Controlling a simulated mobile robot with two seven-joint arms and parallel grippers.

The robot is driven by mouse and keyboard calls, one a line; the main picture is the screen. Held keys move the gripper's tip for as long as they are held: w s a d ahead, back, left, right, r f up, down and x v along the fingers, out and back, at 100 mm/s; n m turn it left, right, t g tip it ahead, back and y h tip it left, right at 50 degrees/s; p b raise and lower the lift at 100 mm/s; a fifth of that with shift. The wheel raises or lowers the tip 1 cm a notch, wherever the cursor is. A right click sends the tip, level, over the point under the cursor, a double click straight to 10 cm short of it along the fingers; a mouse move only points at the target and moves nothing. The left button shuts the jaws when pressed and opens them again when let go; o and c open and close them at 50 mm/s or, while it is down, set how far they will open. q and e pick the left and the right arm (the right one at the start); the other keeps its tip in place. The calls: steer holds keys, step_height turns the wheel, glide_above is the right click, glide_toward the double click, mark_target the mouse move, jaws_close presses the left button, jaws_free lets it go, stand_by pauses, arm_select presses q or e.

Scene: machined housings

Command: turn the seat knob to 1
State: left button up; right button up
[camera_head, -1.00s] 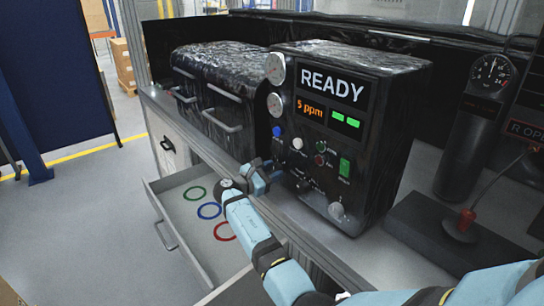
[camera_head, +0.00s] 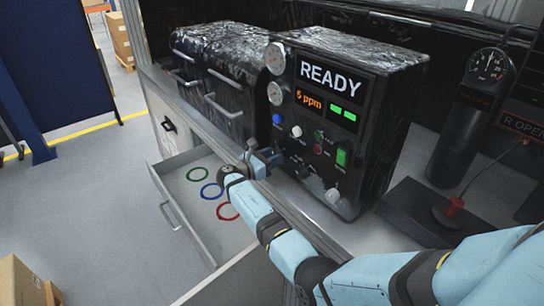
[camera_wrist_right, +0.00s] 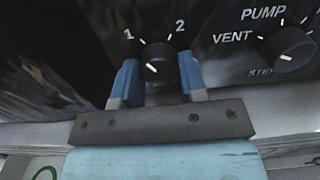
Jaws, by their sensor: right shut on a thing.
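The seat knob (camera_wrist_right: 159,63) is a small black round knob on the dark panel in the right wrist view, with the marks 1 and 2 above it. A pale line on its face lies toward the lower left, away from both marks. My right gripper (camera_wrist_right: 157,82) has its blue fingers on either side of the knob, shut on it. In the head view my right gripper (camera_head: 266,160) is at the lower left of the black READY machine (camera_head: 370,130) and hides the knob. My left gripper is not in view.
A VENT/PUMP knob (camera_wrist_right: 289,48) sits to the right of the seat knob. An open drawer (camera_head: 175,199) with green, blue and red rings lies below my right arm.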

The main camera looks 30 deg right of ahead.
steer(key=o, duration=0.9)
steer(key=shift+a, duration=0.1)
steer(key=a+b, duration=0.1)
steer(key=a, duration=0.3)
steer(key=a+b, duration=0.1)
steer(key=a, duration=0.4)
steer(key=s+a+b, duration=0.1)
steer(key=a, duration=0.3)
steer(key=shift+a, duration=0.3)
